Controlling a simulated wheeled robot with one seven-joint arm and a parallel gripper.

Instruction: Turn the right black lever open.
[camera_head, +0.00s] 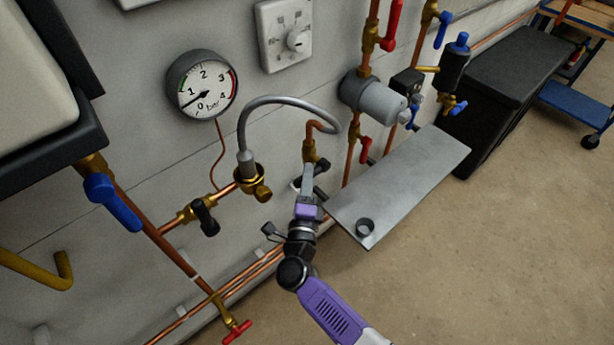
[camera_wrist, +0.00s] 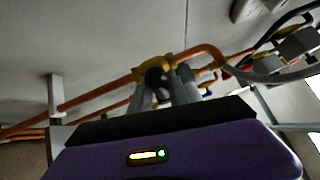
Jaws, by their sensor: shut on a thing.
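The right black lever (camera_head: 323,165) sits below a brass valve (camera_head: 310,151) on a copper bend, and my gripper hides much of it in the head view. In the wrist view the lever's dark end (camera_wrist: 156,79) shows between my two fingers, in front of the brass body (camera_wrist: 150,66). My gripper (camera_head: 308,174) is shut on this lever; its fingertips also show in the wrist view (camera_wrist: 163,88). The left black lever (camera_head: 205,217) hangs on a brass valve to the left, clear of my gripper. The right lever's exact angle is hard to tell.
A grey braided hose (camera_head: 290,99) arches over to the right above my gripper. A pressure gauge (camera_head: 202,84) is up left. Copper pipes run low along the wall.

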